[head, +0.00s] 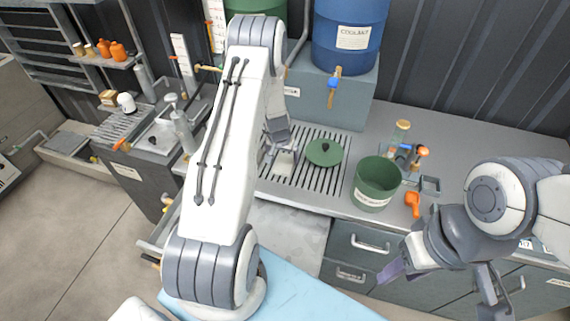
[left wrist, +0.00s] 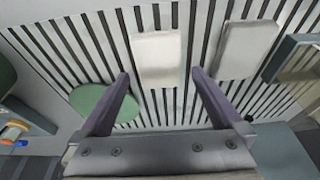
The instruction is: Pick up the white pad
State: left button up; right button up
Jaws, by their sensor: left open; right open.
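A white pad (left wrist: 157,58) lies on the slatted grey rack (left wrist: 62,68), seen between and just beyond my left fingertips in the left wrist view. In the head view one white pad (head: 285,163) shows below my left gripper (head: 279,138); the left arm hides part of the rack (head: 309,181). My left gripper also shows in the left wrist view (left wrist: 158,76); it is open and empty above the rack. My right gripper (head: 442,282) is open and empty in front of the drawers.
A green lid (head: 324,152) lies on the rack beside the pads. A green pot (head: 376,184) stands to its right, with an orange-handled item (head: 413,203) and a corked jar (head: 400,132) beyond. A blue coolant drum (head: 349,38) stands behind.

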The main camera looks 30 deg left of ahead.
aim_at(285, 163)
pick_arm(q)
jog(key=x, duration=0.3)
jog(key=shift+w+d+f, duration=0.1)
jog(key=shift+f, duration=0.2)
jog(key=shift+f, duration=0.15)
jog(key=c, duration=1.3)
